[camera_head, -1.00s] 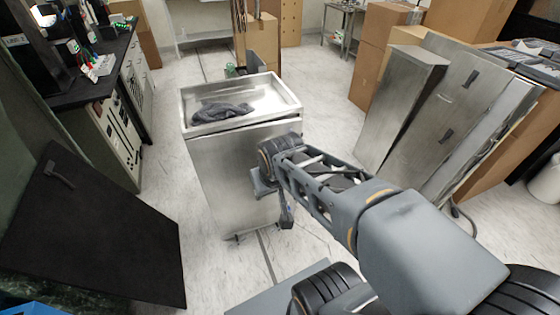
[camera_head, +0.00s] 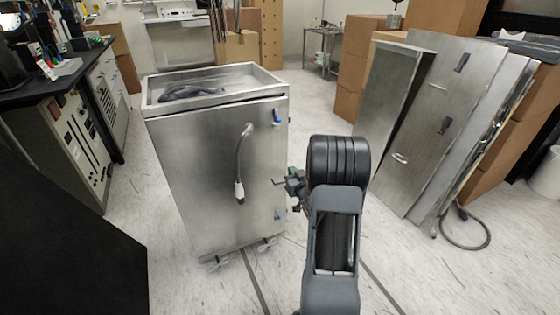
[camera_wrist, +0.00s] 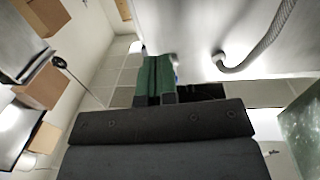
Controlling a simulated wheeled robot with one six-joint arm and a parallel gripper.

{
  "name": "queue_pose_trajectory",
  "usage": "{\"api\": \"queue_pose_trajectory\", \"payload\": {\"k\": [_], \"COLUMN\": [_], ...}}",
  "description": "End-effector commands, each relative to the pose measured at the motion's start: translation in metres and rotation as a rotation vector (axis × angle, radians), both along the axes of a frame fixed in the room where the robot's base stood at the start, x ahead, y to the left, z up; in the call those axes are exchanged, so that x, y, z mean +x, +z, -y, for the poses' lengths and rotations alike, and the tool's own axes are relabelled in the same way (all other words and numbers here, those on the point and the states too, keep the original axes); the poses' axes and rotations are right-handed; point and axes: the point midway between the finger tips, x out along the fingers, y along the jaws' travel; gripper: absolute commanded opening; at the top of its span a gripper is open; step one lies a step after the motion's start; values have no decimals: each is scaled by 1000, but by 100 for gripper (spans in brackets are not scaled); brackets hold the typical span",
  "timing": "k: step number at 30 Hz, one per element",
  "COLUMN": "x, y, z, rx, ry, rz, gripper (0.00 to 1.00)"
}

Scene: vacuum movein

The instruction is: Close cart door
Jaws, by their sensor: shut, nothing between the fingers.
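The steel cart (camera_head: 152,96) stands upright on casters left of centre in the head view, with an open tray on top holding a dark cloth-like item (camera_head: 190,91). Its front door panel (camera_head: 195,165) faces me and looks nearly flush; I cannot tell whether it is fully shut. A grey hose (camera_head: 241,155) hangs on it, and blue fittings (camera_head: 277,117) sit near its right edge. My gripper (camera_head: 292,183) is shut and empty beside that right edge; contact is unclear. In the wrist view the green fingertips (camera_wrist: 155,75) are together, with the panel (camera_wrist: 205,25) and hose (camera_wrist: 258,50) to the right.
Steel panels (camera_head: 440,120) lean against cardboard boxes (camera_head: 362,70) on the right. A loose cable (camera_head: 485,235) lies on the floor there. A dark panel (camera_head: 70,240) fills the lower left, and a workbench (camera_head: 60,130) stands behind it. The floor between cart and leaning panels is open.

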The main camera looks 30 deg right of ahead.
Motion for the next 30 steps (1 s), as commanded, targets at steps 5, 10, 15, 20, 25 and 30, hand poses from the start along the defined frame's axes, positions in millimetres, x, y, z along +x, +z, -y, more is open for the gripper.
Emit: {"api": "queue_pose_trajectory", "payload": {"k": [5,10,15,20,25,30], "x": [20,52,83,106,123,131], "y": [-4,-4,-4,-4,-4,-2], "z": [6,13,21,26,30,32], "rx": [-3,-2,-2,-1,-1,-1], "ry": [4,3,3,3,1,2], "rz": [17,16,15,14,13,13], "gripper": [0,0,0,0,0,0]}}
